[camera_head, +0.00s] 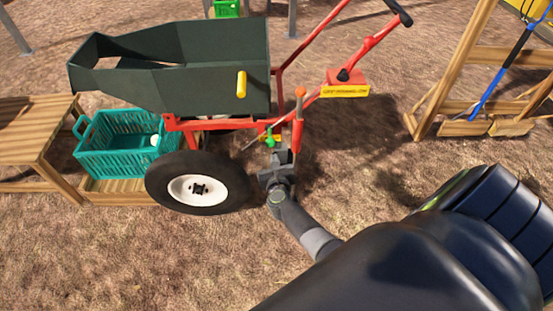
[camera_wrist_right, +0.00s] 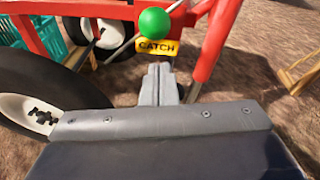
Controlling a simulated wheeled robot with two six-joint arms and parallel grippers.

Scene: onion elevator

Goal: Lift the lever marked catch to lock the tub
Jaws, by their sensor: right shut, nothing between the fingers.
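The catch lever has a green ball knob (camera_wrist_right: 154,22) on a thin rod, with a yellow plate reading CATCH (camera_wrist_right: 157,47) just below it in the right wrist view. The knob (camera_head: 270,141) also shows small in the head view, beside the red frame. My right gripper (camera_head: 281,155) is shut and empty; its fingertips (camera_wrist_right: 159,68) sit just below the plate in the wrist view. I cannot tell whether they touch the lever. The dark green tub (camera_head: 190,85) rests on the red wheeled frame. My left gripper is out of view.
A black wheel (camera_head: 198,190) stands left of my right gripper. A red upright post (camera_head: 298,120) with an orange top is close on its right. A teal crate (camera_head: 95,155) sits at the left by a wooden table (camera_head: 35,135). A wooden rack (camera_head: 470,70) stands at the right.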

